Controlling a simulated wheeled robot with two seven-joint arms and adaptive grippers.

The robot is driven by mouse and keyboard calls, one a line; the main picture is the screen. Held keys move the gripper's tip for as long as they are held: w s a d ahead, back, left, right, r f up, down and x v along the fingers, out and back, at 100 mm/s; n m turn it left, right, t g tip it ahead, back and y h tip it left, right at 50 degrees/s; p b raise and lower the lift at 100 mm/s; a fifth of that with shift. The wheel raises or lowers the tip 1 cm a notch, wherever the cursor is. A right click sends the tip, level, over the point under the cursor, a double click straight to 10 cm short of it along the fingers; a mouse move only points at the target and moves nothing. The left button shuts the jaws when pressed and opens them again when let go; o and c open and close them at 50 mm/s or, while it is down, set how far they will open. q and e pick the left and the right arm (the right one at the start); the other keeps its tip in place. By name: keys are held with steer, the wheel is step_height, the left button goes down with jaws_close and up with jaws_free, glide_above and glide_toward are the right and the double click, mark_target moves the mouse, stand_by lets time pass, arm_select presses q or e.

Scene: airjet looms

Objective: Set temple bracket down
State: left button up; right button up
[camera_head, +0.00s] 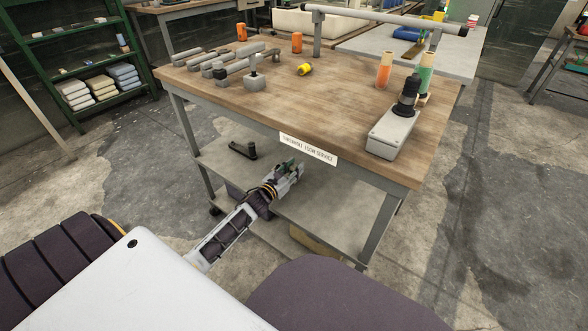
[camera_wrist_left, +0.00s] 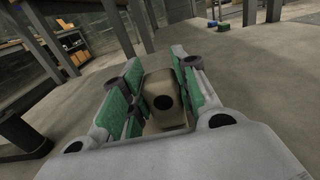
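My left gripper (camera_head: 289,170) reaches in at the front of the workbench, below the wooden top and by the grey lower shelf (camera_head: 318,205). In the left wrist view its green-padded fingers (camera_wrist_left: 160,85) stand on both sides of a beige-grey block with a round dark hole, which I take to be the temple bracket (camera_wrist_left: 160,78). The fingers appear closed on it. In the head view the bracket is too small to make out between the fingers. A dark angled part (camera_head: 243,150) lies on the lower shelf left of the gripper. My right gripper is not in view.
The wooden top (camera_head: 340,110) carries grey metal parts (camera_head: 220,62), a yellow roll (camera_head: 304,70), a grey box (camera_head: 391,136) with a black cylinder, and thread cones (camera_head: 384,70). The top's front edge overhangs the shelf. Bare shelf lies right of the gripper.

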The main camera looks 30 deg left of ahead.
arm_select(q)
steer(key=o, duration=0.4)
steer(key=shift+o, duration=0.2)
steer(key=shift+r, duration=0.1)
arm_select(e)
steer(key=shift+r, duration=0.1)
arm_select(q)
steer(key=shift+s+a+p, duration=0.15)
steer(key=shift+s+p, duration=0.65)
steer(key=shift+s, duration=1.55)
steer(key=shift+s+a+p, duration=0.1)
steer(key=shift+s+p, duration=0.2)
steer(key=shift+s, duration=0.95)
steer(key=shift+s+a+p, duration=0.1)
steer(key=shift+s+p, duration=0.2)
steer(key=shift+s, duration=0.95)
steer(key=shift+s+a, duration=0.1)
steer(key=shift+s, duration=1.05)
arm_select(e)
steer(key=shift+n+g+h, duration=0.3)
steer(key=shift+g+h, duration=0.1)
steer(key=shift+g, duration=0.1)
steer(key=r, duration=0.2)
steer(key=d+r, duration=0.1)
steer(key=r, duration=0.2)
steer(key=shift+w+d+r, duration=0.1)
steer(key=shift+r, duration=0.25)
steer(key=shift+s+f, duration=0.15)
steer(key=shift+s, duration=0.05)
